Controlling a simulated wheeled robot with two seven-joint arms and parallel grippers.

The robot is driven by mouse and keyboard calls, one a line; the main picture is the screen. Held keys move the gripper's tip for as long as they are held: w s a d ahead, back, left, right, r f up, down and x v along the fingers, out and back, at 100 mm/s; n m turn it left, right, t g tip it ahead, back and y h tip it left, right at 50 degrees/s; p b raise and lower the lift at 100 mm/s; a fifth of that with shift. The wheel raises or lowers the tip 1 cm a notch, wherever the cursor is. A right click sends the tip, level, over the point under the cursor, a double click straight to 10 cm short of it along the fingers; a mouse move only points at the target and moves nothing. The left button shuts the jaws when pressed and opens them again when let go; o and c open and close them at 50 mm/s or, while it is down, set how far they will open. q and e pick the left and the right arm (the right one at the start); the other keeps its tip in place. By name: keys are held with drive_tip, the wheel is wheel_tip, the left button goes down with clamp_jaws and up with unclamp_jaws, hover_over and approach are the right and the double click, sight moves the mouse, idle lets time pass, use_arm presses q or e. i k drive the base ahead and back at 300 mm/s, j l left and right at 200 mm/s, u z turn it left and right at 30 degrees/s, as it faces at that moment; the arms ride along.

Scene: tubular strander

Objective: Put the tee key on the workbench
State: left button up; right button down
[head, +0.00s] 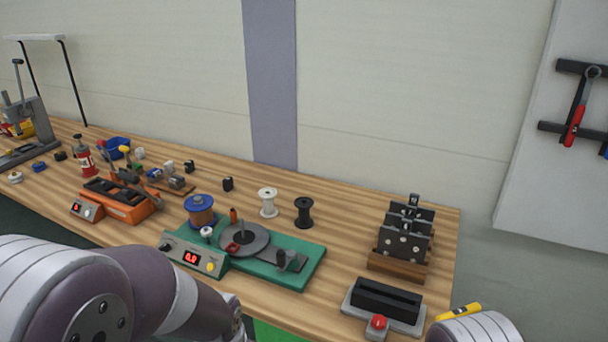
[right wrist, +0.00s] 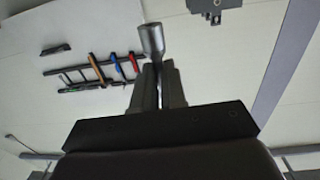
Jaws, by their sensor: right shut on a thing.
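The wooden workbench (head: 345,262) runs along the wall in the head view, from the left to its right end near the middle right. My right gripper (right wrist: 158,82) is shut on the tee key (right wrist: 151,40) in the right wrist view. The key's grey metal socket end sticks out past the fingertips; the rest of the key is hidden by the fingers. The head view shows only a part of my right arm at the bottom right, beyond the bench's right end. My left arm crosses the bottom left; its gripper is not visible.
A green-based machine (head: 300,270), a wooden rack of dark plates (head: 397,262) and a grey block with a red button (head: 378,322) stand on the right part. Spools (head: 268,203) stand behind. Bare wood lies between them. Tools hang on a wall board (head: 545,190).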

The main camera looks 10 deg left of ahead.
sight(35, 193)
drive_tip(key=i+j+u, duration=0.1)
drive_tip(key=j, duration=0.5)
drive_tip(key=i+j, duration=0.15)
drive_tip(key=j, duration=0.45)
drive_tip(key=i+j+u, duration=0.15)
drive_tip(key=j, duration=0.4)
drive_tip(key=i+j+u, duration=0.1)
drive_tip(key=j, duration=0.5)
drive_tip(key=i+j+u, duration=0.1)
drive_tip(key=j, duration=0.45)
drive_tip(key=i+j, duration=0.25)
drive_tip(key=j, duration=0.3)
drive_tip(key=i+j+u, duration=0.15)
drive_tip(key=j, duration=0.35)
drive_tip(key=i+j+u, duration=0.1)
drive_tip(key=i+j, duration=0.15)
drive_tip(key=j, duration=0.3)
drive_tip(key=i+j, duration=0.25)
drive_tip(key=i, duration=0.2)
drive_tip(key=i+j, duration=0.25)
drive_tip(key=i, duration=0.15)
drive_tip(key=i+j, duration=0.3)
drive_tip(key=i, duration=0.15)
